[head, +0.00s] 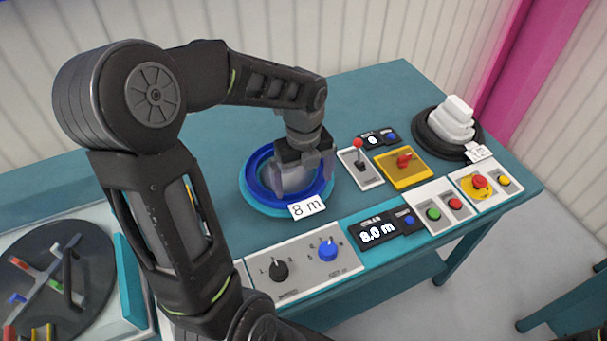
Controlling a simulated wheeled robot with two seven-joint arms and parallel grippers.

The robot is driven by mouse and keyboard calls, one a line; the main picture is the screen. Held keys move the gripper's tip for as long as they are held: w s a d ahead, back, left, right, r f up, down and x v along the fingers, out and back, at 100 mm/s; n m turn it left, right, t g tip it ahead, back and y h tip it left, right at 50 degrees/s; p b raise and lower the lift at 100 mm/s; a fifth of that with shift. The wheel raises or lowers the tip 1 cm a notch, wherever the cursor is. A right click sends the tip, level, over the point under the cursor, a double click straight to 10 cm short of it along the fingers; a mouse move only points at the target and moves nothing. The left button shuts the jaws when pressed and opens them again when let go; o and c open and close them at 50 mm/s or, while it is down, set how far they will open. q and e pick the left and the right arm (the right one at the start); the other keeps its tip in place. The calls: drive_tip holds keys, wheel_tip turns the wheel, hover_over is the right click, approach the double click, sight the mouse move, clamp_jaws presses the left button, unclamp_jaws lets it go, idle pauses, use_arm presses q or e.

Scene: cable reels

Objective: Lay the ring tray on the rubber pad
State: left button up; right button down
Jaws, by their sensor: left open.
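A round blue ring-shaped tray (261,190) sits on a lighter teal-blue disc on the teal table, with a white "8 m" tag at its front edge. My left gripper (300,178) points down over the middle of the blue ring, with its jaws open. A grey shape shows between and below the jaws; I cannot tell whether the fingers touch it or the ring. A dark round pad (424,133) lies at the table's right back, with a white stepped block (452,119) on it and a small white tag in front. My right gripper is not in view.
Near the tray stand a red-knobbed lever panel (360,172) and a yellow panel with a red switch (403,164). Knobs (281,270), a display reading 8.0 m (376,234) and buttons line the front edge. A dark disc (60,262) with coloured pieces lies at left. The table's back is clear.

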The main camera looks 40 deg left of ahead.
sight(303, 201)
use_arm(q)
wheel_tip(303, 201, down, 7)
idle(0.4)
drive_tip(key=shift+c, duration=0.6)
clamp_jaws()
idle(1.0)
drive_tip(key=shift+r+p, duration=0.1)
drive_tip(key=shift+p, duration=0.25)
drive_tip(key=shift+s+d+r+p, duration=0.1)
drive_tip(key=shift+d+r+p, duration=0.1)
drive_tip(key=shift+r+p, duration=0.4)
